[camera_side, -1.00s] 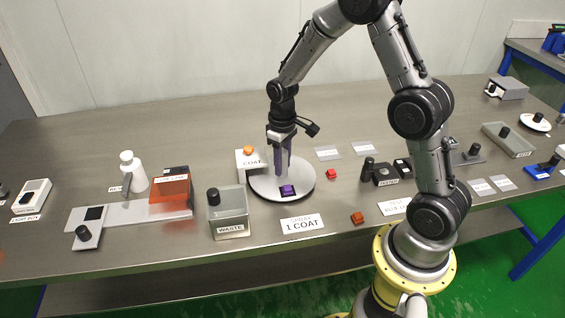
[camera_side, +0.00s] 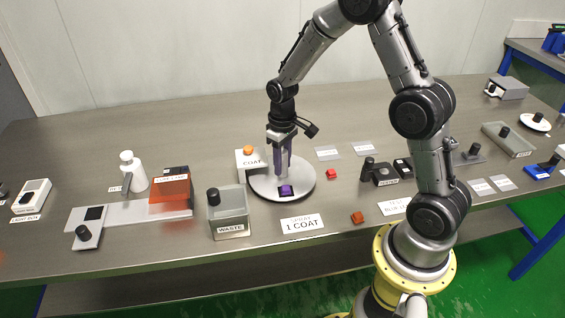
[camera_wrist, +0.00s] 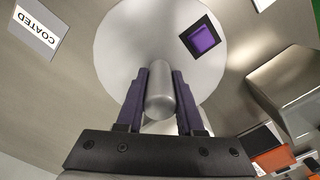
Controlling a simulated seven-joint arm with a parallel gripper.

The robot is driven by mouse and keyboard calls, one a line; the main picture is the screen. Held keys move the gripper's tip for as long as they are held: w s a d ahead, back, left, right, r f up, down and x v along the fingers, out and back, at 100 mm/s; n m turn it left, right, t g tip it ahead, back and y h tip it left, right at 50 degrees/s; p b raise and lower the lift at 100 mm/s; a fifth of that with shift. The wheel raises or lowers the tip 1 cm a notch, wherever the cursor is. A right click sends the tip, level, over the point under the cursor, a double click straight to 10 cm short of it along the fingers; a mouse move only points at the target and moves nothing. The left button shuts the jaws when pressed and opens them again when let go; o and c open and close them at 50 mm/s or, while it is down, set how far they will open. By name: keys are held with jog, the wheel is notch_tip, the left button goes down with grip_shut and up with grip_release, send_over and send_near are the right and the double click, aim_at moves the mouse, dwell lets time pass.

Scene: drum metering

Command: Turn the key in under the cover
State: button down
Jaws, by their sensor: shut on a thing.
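A round pale turntable (camera_side: 304,182) lies on the bench; it also fills the top middle of the wrist view (camera_wrist: 125,50). A purple key (camera_side: 286,190) sits on it in a black square holder, near the front edge; it also shows in the wrist view (camera_wrist: 203,38). A white cover marked COAT (camera_side: 246,158), with an orange knob on top, stands at the turntable's back left. The key is outside it. My gripper (camera_side: 282,168) points down over the turntable. In the wrist view its purple fingers (camera_wrist: 160,95) are shut on the grey centre post (camera_wrist: 160,88).
A waste bin (camera_side: 229,220) stands left of the turntable. Further left are an orange cover (camera_side: 169,188) on a pale slide and a white bottle (camera_side: 133,172). A red key (camera_side: 332,174) lies just right of the turntable, an orange-red one (camera_side: 357,217) nearer the front.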

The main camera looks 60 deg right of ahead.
jog(key=shift+w+r+m, duration=0.1)
jog(key=shift+m, duration=8.7)
jog(key=shift+d+m, duration=0.1)
jog(key=shift+m, duration=2.8)
jog(key=c, duration=0.5)
grip_release()
jog(key=shift+c, duration=0.2)
